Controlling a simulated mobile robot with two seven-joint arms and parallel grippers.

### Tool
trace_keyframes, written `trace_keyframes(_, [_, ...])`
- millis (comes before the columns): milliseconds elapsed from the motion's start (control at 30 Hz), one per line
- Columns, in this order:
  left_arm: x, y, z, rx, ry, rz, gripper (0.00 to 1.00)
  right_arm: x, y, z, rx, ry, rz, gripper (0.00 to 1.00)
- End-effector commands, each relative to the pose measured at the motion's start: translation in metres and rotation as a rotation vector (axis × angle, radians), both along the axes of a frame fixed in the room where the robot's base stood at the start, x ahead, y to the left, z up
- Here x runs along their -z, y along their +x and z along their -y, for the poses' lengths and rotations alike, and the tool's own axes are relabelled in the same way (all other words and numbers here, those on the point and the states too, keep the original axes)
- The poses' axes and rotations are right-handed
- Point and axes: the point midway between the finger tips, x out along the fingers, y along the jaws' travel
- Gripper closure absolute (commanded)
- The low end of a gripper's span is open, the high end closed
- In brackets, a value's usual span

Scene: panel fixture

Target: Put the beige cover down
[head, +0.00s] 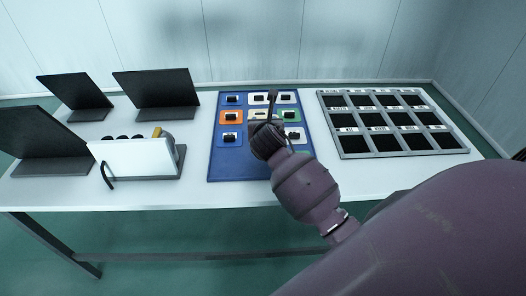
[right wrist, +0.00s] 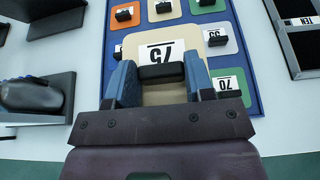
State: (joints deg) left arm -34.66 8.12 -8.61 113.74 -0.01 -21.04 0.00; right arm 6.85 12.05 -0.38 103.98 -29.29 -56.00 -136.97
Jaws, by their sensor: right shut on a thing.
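The beige cover (right wrist: 187,33) carries a white label with the number 75 and a black knob (right wrist: 162,72). My right gripper (right wrist: 162,82) is shut on this knob, with one blue finger on each side. The cover looks much larger than the other covers in the right wrist view, so it seems held above the blue panel (right wrist: 112,45). In the head view my right gripper (head: 264,122) is over the middle of the blue panel (head: 224,165) and hides part of it. My left gripper is not in view.
An orange cover (head: 231,117) and several others sit on the panel. A grey compartment tray (head: 345,146) stands to the right. Black stands (head: 155,88) and a white board (head: 130,158) stand on the left. The white table (head: 230,193) is clear along its front.

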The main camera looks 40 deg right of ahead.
Motion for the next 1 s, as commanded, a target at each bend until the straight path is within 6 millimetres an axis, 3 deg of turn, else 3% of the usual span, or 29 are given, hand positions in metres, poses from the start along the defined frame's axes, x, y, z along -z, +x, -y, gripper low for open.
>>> trace_keyframes(33, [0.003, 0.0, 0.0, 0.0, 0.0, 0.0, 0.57, 0.016, -0.001, -0.001, 0.002, 0.004, -0.004, 0.77])
trace_keyframes(433, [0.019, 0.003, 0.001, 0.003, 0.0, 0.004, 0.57, 0.101, 0.0, -0.001, -0.001, 0.003, -0.003, 0.77])
trace_keyframes(600, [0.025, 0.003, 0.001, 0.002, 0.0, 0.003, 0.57, 0.121, 0.0, -0.001, -0.001, 0.002, -0.001, 0.77])
trace_keyframes(833, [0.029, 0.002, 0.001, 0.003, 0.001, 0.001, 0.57, 0.133, 0.0, -0.001, -0.001, 0.001, -0.001, 0.77])
trace_keyframes(1000, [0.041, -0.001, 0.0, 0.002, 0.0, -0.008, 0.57, 0.158, 0.0, -0.001, -0.001, 0.003, -0.002, 0.77])
